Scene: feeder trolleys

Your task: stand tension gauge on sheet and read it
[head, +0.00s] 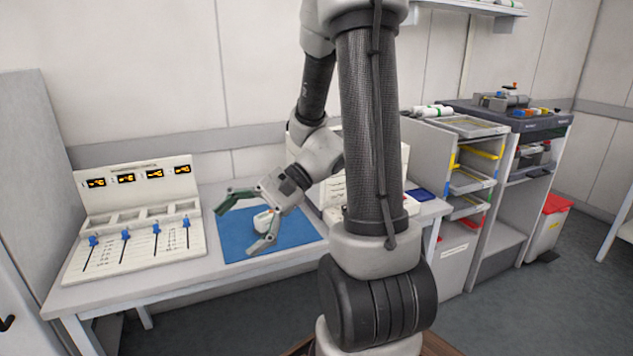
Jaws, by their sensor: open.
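A blue sheet (299,230) lies flat on the white bench. A small whitish object (262,219), which looks like the tension gauge, is on the sheet between the fingers of my gripper (238,230). My gripper is open, with its fingers spread and pointing left over the sheet. I cannot tell whether either finger touches the object. Its face and any reading are too small to make out, and I cannot tell whether it is upright.
A white panel (140,222) with four blue sliders and small orange displays stands at the bench's left. Behind my arm is a white drawer unit (334,192). Shelved trolleys (470,180) and a red-lidded bin (548,226) stand to the right.

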